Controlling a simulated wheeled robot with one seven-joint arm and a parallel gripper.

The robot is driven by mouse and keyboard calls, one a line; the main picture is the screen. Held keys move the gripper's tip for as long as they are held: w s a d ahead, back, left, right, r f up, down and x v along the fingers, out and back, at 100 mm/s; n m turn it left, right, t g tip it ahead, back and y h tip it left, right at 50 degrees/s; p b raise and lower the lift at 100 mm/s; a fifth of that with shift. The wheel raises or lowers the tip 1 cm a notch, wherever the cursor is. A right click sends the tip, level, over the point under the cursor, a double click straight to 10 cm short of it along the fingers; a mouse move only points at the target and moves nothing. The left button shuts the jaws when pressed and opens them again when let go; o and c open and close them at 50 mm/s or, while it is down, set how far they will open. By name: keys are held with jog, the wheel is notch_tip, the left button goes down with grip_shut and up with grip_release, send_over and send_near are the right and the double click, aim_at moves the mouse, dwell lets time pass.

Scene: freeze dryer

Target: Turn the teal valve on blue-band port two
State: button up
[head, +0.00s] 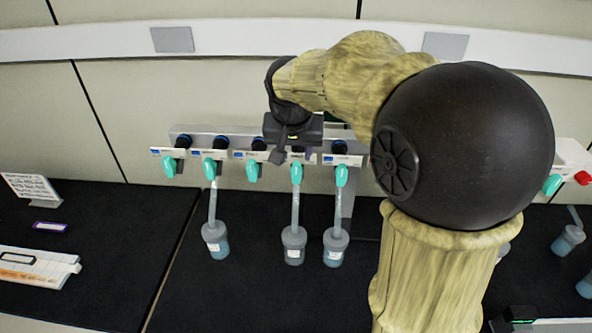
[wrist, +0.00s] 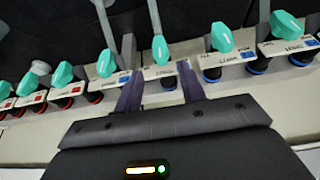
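Several teal valves hang in a row on the manifold in the head view, the leftmost (head: 169,167) beside a second (head: 210,168) and a third (head: 252,172). Blue marks show on their white labels, but I cannot read the numbers, so I cannot tell which is port two. My gripper (head: 290,155) is above the row, over the fourth valve (head: 297,172), partly hiding its port. In the wrist view my gripper (wrist: 158,70) is open, with its two fingers either side of one port's label. That port's teal valve (wrist: 160,50) lies just beyond the fingertips; contact is unclear.
Flasks hang below some valves, one at left (head: 215,240) and two near the middle (head: 293,246). Neighbouring blue-band valves (wrist: 222,37) and red-band valves (wrist: 62,73) stand close on both sides in the wrist view. A white strip tray (head: 40,266) lies on the dark bench at left.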

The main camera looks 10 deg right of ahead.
aim_at(296, 171)
jog(key=p+x, duration=0.1)
jog(key=x, duration=0.9)
jog(key=shift+f+p, duration=0.1)
jog(key=shift+p, duration=0.25)
grip_shut()
